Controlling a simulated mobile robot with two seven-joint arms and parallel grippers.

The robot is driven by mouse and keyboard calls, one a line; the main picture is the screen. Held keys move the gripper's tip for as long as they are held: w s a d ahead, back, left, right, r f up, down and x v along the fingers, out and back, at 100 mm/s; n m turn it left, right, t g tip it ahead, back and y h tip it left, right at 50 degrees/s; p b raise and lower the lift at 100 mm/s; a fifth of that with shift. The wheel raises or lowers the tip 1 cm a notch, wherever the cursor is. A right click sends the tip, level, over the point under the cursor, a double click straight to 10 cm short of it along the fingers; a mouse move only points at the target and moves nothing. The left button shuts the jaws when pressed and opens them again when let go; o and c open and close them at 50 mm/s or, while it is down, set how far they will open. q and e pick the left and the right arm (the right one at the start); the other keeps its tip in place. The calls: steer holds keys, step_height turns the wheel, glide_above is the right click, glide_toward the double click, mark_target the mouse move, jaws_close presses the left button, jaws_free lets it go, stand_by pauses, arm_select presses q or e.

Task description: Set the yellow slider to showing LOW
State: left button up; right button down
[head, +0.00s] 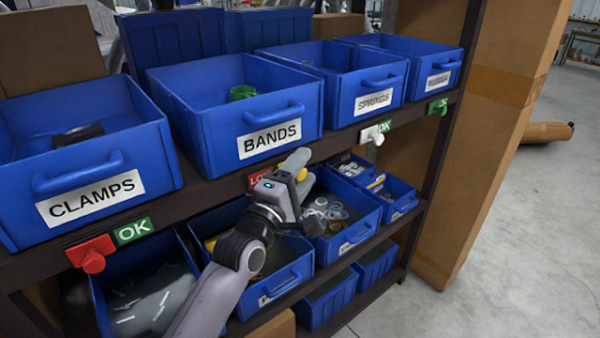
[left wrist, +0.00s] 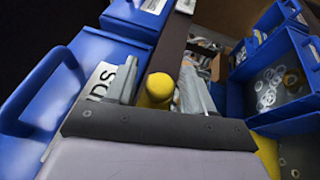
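The yellow slider (head: 301,174) sits on the shelf edge below the BANDS bin. A red sign (head: 259,178) beside it shows letters starting "LO"; the rest is hidden behind my gripper. My left gripper (head: 299,172) is at the slider. In the left wrist view the round yellow knob (left wrist: 159,90) lies between its two fingers (left wrist: 158,85), which stand apart on either side. A narrow gap shows by the left finger; contact on the right side is unclear. My right gripper is not in view.
The CLAMPS bin (head: 92,160) has a red slider (head: 91,253) and a green OK sign (head: 134,231). The SPRINGS bin (head: 352,90) has a white slider (head: 374,135) and another OK sign. Smaller bins stand close below my arm. Free floor (head: 535,230) lies to the right.

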mark_target(297, 179)
arm_select(q)
steer(key=shift+s+a, duration=0.1)
steer(key=v, duration=0.7)
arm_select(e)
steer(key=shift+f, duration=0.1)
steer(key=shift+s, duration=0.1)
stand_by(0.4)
